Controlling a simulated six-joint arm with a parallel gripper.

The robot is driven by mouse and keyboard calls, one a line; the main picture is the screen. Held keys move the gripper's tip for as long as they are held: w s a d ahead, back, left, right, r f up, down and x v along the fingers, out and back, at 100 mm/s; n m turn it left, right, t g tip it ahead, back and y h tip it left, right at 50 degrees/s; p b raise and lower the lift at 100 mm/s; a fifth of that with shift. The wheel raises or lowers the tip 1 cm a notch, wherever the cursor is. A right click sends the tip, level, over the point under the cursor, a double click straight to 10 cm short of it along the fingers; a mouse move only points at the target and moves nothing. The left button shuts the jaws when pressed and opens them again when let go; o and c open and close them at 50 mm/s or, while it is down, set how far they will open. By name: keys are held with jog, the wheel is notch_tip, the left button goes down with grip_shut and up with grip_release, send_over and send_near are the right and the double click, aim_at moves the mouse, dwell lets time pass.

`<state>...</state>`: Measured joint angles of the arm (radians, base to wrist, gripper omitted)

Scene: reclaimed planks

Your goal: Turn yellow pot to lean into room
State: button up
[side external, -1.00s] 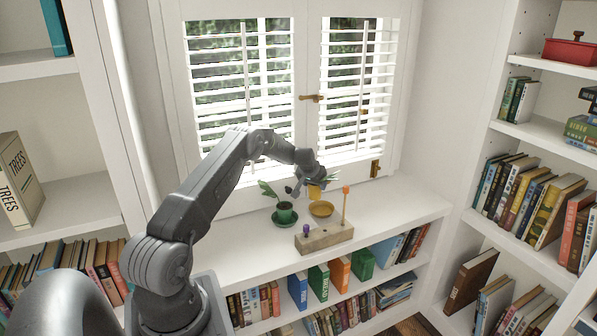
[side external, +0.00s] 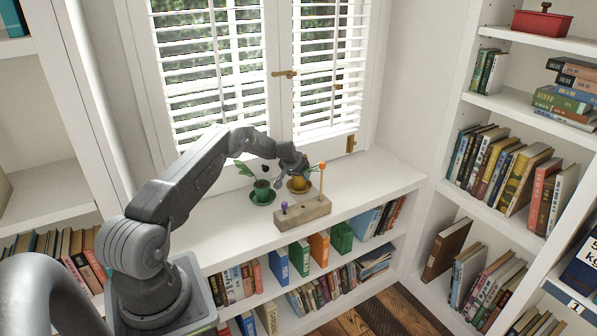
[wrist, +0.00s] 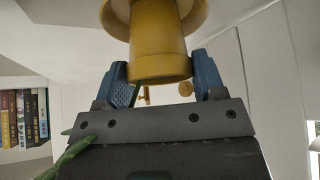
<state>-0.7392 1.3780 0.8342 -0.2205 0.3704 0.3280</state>
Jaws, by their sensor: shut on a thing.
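The yellow pot (side external: 299,184) is at its yellow saucer (side external: 291,188) on the white window shelf. In the wrist view the pot (wrist: 160,48) is between the two blue fingers of my gripper (wrist: 160,72), and the saucer (wrist: 196,14) shows beyond its far end. My gripper (side external: 297,168) is shut on the pot from above in the side view. A green leaf (wrist: 72,157) shows at the lower left of the wrist view. My gripper hides most of the plant, so its lean is hard to tell.
A green pot (side external: 262,185) with a leafy plant stands close on the left on a green saucer. A wooden block (side external: 303,213) with a purple knob and an orange-topped stick lies in front. The slatted shutters (side external: 210,75) are behind. The shelf's right end is clear.

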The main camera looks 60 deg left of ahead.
jog(key=o, duration=1.3)
jog(key=shift+c, duration=0.2)
jog(key=v, duration=1.4)
jog(key=s+d+r+m+h, duration=0.1)
jog(key=s+d+r+m, duration=0.1)
jog(key=d+r, duration=0.95)
jog(key=s+d+r+m+h, duration=0.1)
jog(key=s+d+r+m, duration=0.1)
jog(key=d+r, duration=0.9)
jog(key=s+d+r+m+h, duration=0.1)
jog(key=s+d, duration=0.8)
jog(key=d, duration=0.4)
jog(key=s+d+m, duration=0.1)
jog(key=s+d, duration=0.2)
jog(key=s, duration=0.4)
jog(key=s+d+f, duration=0.1)
jog(key=s+d, duration=0.3)
jog(key=s, duration=0.4)
jog(key=shift+s+d+m+h, duration=0.15)
jog(key=shift+s+m+h, duration=0.15)
jog(key=shift+m, duration=0.1)
